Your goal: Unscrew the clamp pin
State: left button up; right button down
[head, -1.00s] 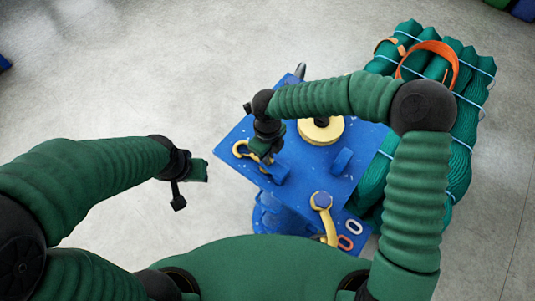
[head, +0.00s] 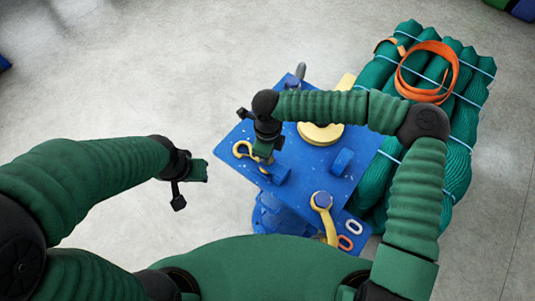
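A blue plate (head: 318,176) on a blue stand carries several fittings. A yellow curved shackle-like piece (head: 243,151) lies at its left edge beside a blue lug (head: 277,174). A yellow arm with a blue hex head (head: 322,200) is at the front right. I cannot tell which of these holds the clamp pin. My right gripper (head: 264,156) points down just above the lug and the yellow piece; its fingertips are too small and dark to read. My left gripper (head: 198,171) hangs left of the plate, apart from everything; its finger opening is unclear.
A yellow disc (head: 320,133) sits mid-plate, partly behind my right forearm. A blue block (head: 342,161) stands to its right. Red and white links (head: 350,235) lie at the front corner. Green net rolls with an orange strap (head: 427,72) are at the right. The floor at left is clear.

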jog(key=c, duration=1.5)
grip_release()
jog(key=shift+f, duration=0.15)
jog(key=shift+d+f, duration=0.1)
jog(key=shift+d, duration=0.05)
jog(key=shift+s, duration=0.1)
jog(key=shift+r, duration=0.4)
notch_tip(320, 180, up, 16)
jog(key=b, duration=0.1)
jog(key=shift+w+r+b, duration=0.2)
jog(key=shift+w+b, duration=0.1)
jog(key=shift+w, duration=0.05)
